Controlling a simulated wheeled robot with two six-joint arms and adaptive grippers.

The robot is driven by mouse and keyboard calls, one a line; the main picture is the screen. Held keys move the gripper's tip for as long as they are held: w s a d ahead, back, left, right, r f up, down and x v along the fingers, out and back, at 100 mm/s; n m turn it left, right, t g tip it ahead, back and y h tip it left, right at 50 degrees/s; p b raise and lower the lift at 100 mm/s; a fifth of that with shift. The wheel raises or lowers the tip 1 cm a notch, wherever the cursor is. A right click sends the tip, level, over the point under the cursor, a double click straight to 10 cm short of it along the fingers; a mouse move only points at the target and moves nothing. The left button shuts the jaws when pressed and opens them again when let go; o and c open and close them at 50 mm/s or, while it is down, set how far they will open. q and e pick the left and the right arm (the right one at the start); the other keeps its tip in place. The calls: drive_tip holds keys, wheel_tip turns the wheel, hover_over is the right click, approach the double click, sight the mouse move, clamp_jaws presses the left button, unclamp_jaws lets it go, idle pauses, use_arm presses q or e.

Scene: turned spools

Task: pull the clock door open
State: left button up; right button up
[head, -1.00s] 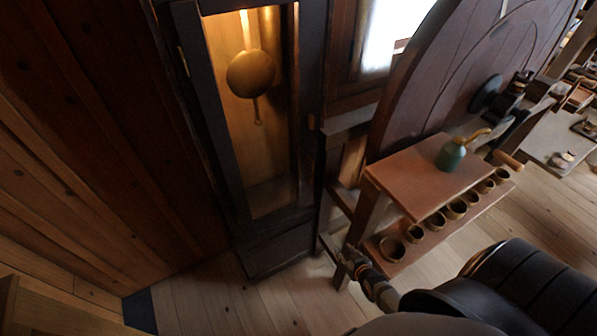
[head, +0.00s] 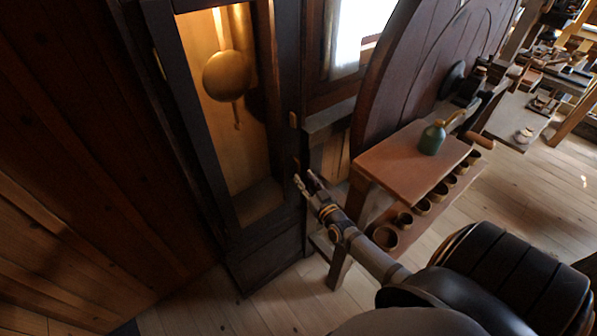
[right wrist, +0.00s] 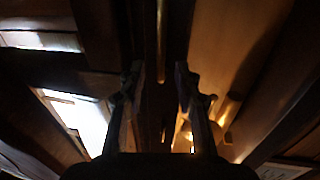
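The clock (head: 281,215) is a tall dark case at left centre in the head view. Its narrow door (head: 181,90) has a dark frame around a glass pane and looks shut. A round brass pendulum (head: 227,75) shows behind the pane. A small brass fitting (head: 293,119) sits on the right side of the clock front. My right gripper (head: 305,179) is open, close to the clock's right edge and below that fitting. In the right wrist view its two fingers (right wrist: 158,78) are apart, with a thin upright brass-coloured strip (right wrist: 161,40) beyond the gap. I cannot tell whether they touch anything. My left gripper is out of view.
A small brown bench (head: 405,160) stands right of the clock, with a green bottle (head: 432,138) on top and several small cups (head: 404,219) on its lower shelf. A large dark wooden wheel (head: 425,65) rises behind it. Wood floor (head: 285,305) is clear in front.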

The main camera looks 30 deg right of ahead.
sight(299, 171)
drive_tip(key=w, duration=0.2)
drive_tip(key=w+b, duration=0.1)
drive_tip(key=w, duration=0.1)
drive_tip(key=shift+w+d+f, duration=0.15)
drive_tip(key=shift+w, duration=0.15)
drive_tip(key=shift+w+d, duration=0.1)
drive_tip(key=shift+w, duration=0.25)
clamp_jaws()
